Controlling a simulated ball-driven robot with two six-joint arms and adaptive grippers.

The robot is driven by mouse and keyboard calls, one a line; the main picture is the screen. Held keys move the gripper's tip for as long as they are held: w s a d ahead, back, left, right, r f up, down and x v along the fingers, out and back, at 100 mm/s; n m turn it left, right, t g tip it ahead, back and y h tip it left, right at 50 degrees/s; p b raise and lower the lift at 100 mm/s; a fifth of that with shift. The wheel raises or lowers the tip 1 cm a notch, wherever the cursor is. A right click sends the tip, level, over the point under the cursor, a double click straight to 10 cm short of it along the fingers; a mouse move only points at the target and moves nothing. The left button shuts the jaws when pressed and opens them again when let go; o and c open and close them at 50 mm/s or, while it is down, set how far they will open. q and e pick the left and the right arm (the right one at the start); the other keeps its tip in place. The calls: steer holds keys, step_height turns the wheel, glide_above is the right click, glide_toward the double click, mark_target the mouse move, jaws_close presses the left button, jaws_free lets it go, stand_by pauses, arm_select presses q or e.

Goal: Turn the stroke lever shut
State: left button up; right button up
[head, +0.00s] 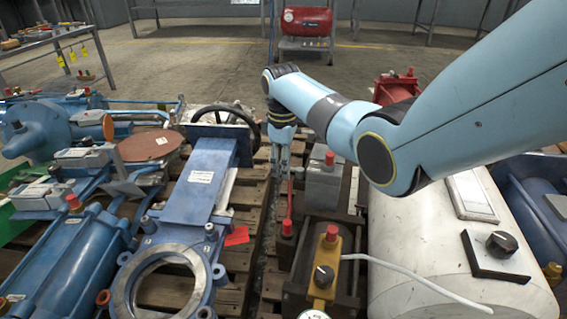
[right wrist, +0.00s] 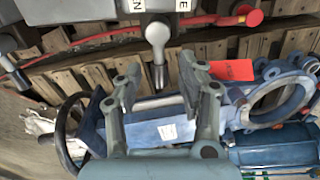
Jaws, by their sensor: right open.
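In the right wrist view a short grey lever with a rounded head (right wrist: 158,33) sticks out from under a grey box (right wrist: 110,12) bearing white letter plates; I take it to be the stroke lever. My right gripper (right wrist: 160,72) is open, and the lever's narrow end shows between its fingertips; I cannot tell whether they touch it. In the head view my right gripper (head: 281,165) points down beside a grey box with a red cap (head: 322,184). The lever cannot be made out there. My left gripper is out of view.
A blue gate valve with a ring flange (head: 212,180) and black handwheel (head: 226,127) lies left of the gripper. A red rod (head: 290,203) lies close by. A white tank (head: 430,255) and a yellow-topped block (head: 327,255) stand right. Blue machines crowd the left.

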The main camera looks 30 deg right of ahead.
steer(key=shift+c, duration=0.5)
jaws_close()
